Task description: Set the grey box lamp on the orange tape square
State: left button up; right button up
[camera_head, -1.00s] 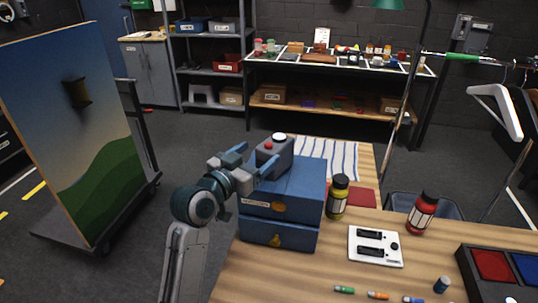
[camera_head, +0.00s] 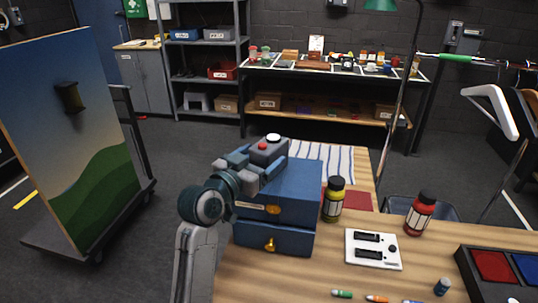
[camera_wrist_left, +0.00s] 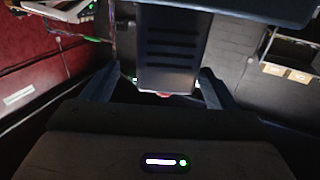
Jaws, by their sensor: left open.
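The grey box lamp (camera_head: 266,149), with a white dome and a red button on top, is at the top of the blue drawer unit (camera_head: 300,190). My left gripper (camera_head: 257,163) is open, with its fingers on either side of the lamp. In the left wrist view the lamp's slotted face (camera_wrist_left: 170,50) is between the open fingertips (camera_wrist_left: 154,82), with gaps showing at their ends. The gripper hides the lamp's lower part in the head view. I see no orange tape square. My right gripper is not in view.
A white switch panel (camera_head: 373,250), a red bottle (camera_head: 420,213) and a black tray (camera_head: 478,285) are further right. Markers (camera_head: 377,298) lie at the table's front. The wood between drawers and panel is bare.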

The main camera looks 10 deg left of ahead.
aim_at(270, 142)
pick_arm(q)
jog(key=x, duration=0.1)
jog(key=p+x, duration=0.1)
jog(key=x, duration=0.1)
jog(key=p+x, duration=0.1)
jog(key=shift+w+a+r, duration=0.15)
jog(key=shift+w+a, duration=0.05)
jog(key=shift+w, duration=0.15)
jog(key=shift+w+d, duration=0.1)
jog(key=shift+w, duration=0.25)
jog(key=shift+c, duration=0.2)
jog(key=c, duration=1.5)
